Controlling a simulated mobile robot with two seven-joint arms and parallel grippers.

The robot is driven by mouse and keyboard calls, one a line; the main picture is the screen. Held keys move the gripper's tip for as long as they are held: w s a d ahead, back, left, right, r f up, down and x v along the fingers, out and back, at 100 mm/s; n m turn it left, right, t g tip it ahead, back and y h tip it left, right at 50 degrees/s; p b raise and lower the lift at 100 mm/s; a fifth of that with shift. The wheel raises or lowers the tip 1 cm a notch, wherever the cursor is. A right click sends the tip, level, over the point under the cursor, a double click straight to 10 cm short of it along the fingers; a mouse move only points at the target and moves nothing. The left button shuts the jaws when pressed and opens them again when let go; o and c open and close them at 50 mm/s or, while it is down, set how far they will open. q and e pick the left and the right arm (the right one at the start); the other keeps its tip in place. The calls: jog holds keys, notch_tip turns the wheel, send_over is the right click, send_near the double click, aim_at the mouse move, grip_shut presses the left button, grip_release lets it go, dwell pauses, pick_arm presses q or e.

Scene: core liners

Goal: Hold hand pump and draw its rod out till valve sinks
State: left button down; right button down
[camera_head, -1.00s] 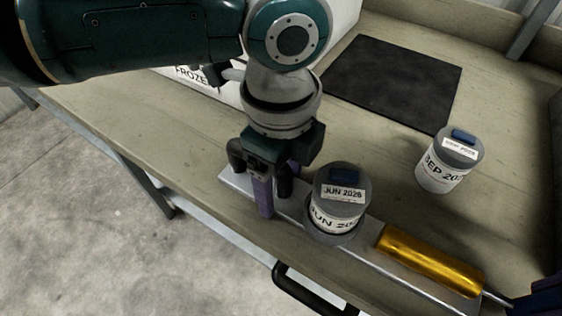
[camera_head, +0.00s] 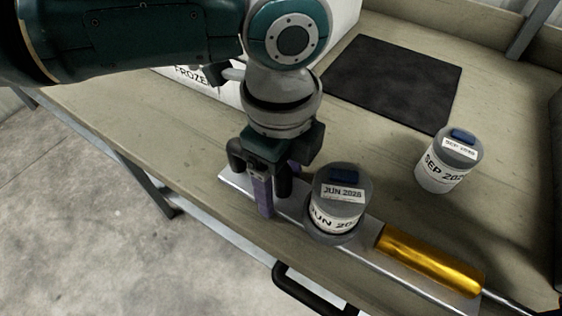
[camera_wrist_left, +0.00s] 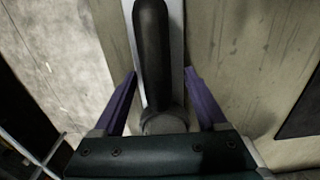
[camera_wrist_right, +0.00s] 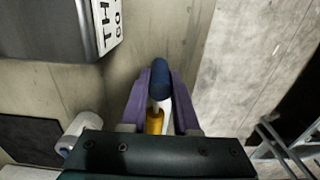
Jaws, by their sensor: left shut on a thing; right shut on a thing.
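The hand pump has a gold barrel (camera_head: 428,262) on a long metal plate (camera_head: 232,186) along the table's front edge. Its thin rod (camera_head: 508,303) runs out at lower right. My left gripper (camera_head: 277,184) is shut around a dark grip (camera_wrist_left: 152,60) at the plate's left end. In the right wrist view my right gripper (camera_wrist_right: 160,100) is shut on the rod's blue handle (camera_wrist_right: 160,78), with the gold barrel beyond. A grey-lidded canister (camera_head: 335,215) labelled JUN 2026 stands on the plate. A blue block (camera_head: 344,176), possibly the valve, sits on its lid; its depth is unclear.
A second canister (camera_head: 445,165) labelled SEP stands at right on the table (camera_head: 375,160). A black mat (camera_head: 393,82) lies at the back. A box (camera_head: 225,90) marked FROZEN is partly behind my left arm.

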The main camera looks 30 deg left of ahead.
pick_arm(q)
jog(key=shift+a, duration=0.2)
pick_arm(e)
jog(key=shift+d, duration=1.15)
pick_arm(q)
jog(key=shift+d, duration=0.1)
pick_arm(e)
grip_release()
jog(key=shift+a, duration=0.15)
notch_tip(320, 180, up, 9)
dwell(0.4)
